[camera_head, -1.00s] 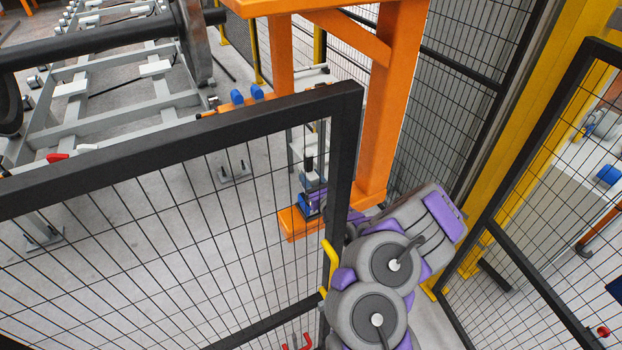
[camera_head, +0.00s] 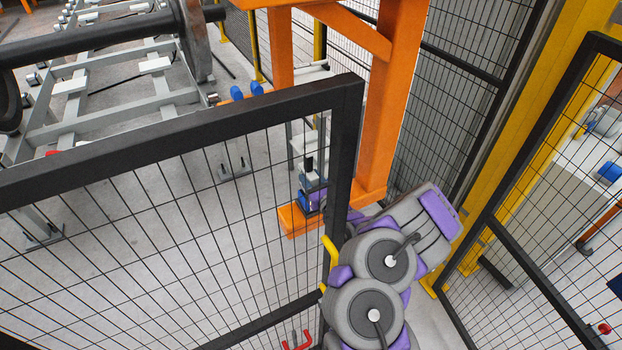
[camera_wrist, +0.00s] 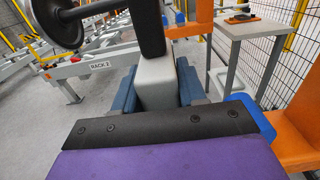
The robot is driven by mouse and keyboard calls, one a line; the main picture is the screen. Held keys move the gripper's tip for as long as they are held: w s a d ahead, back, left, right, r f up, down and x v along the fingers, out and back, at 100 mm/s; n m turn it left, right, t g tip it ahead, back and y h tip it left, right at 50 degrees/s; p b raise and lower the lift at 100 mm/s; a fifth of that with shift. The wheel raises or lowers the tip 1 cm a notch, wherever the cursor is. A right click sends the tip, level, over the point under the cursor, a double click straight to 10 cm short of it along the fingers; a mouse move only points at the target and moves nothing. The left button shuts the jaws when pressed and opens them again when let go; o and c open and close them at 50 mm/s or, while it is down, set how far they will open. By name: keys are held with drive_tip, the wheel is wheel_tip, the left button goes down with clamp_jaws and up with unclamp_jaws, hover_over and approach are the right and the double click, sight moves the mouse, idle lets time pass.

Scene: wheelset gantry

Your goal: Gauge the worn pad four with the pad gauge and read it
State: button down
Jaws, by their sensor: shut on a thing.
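My gripper (camera_wrist: 152,88) has blue jaws, shut on a grey block with a black upper part (camera_wrist: 155,80). The block stands upright between the jaws. In the head view my gripper (camera_head: 310,200) shows through the mesh, at the foot of the orange post, with the black top of the held thing (camera_head: 309,163) above it. I cannot tell whether the held thing is the pad gauge. An orange plate with a dark part on it (camera_wrist: 241,18) lies on a grey table (camera_wrist: 250,30) in the wrist view. Worn pad four and any gauge reading cannot be made out.
A black-framed mesh panel (camera_head: 345,130) stands between the head camera and my gripper. Another mesh panel (camera_head: 540,262) stands at right.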

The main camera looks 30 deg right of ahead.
drive_tip(key=shift+f+b, duration=0.35)
drive_tip(key=shift+f, duration=0.45)
idle(0.7)
drive_tip(key=shift+r, duration=0.15)
drive_tip(key=shift+r+p, duration=3.5)
drive_tip(key=shift+r, duration=0.95)
drive_tip(key=s+a+n+g+y+b, duration=0.3)
drive_tip(key=a+n+y+b, duration=0.2)
drive_tip(key=a+y, duration=0.2)
drive_tip(key=s+a+n+g+y+b, duration=0.3)
drive_tip(key=a+y, duration=0.4)
drive_tip(key=a, duration=0.5)
drive_tip(key=n+g+b, duration=0.1)
drive_tip(key=n+b, duration=0.1)
drive_tip(key=shift+s+f+g+b, duration=0.25)
drive_tip(key=shift+f+g+b, duration=0.05)
drive_tip(key=shift+f+b, duration=0.1)
